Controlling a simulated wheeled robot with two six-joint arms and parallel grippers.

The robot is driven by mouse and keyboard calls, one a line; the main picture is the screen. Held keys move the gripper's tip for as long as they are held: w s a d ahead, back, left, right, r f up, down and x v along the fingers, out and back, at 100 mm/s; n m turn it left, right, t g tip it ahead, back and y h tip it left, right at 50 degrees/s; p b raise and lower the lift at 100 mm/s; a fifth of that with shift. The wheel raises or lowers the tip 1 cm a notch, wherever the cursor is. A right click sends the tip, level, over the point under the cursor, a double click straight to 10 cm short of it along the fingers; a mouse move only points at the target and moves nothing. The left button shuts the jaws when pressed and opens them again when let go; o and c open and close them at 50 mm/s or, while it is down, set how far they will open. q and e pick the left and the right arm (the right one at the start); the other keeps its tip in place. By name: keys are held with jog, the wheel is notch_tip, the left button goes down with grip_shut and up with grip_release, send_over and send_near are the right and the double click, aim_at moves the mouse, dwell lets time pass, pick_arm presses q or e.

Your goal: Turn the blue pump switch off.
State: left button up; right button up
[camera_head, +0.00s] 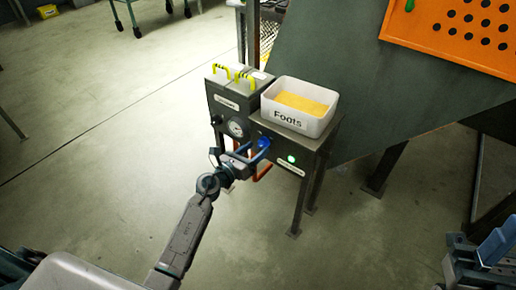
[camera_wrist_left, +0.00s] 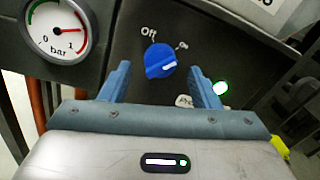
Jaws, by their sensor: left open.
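The blue pump switch (camera_head: 263,142) is a round knob on the front of a dark cabinet. In the left wrist view the knob (camera_wrist_left: 157,58) sits below the labels "Off" and "On". Its white mark is on its right side, nearer the "On" label. My left gripper (camera_head: 254,158) is in front of the switch. In the left wrist view its two blue fingers (camera_wrist_left: 159,82) are open, one on each side of the knob and apart from it as seen.
A pressure gauge (camera_wrist_left: 57,30) is left of the switch. A lit green lamp (camera_wrist_left: 221,88) is to its right, with a partly hidden label. A white "Foots" bin (camera_head: 280,115) stands on top of the cabinet. An orange pipe (camera_head: 263,173) runs below.

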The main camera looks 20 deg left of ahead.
pick_arm(q)
jog(key=shift+x, duration=1)
jog(key=shift+c, duration=0.3)
jog(key=c, duration=0.9)
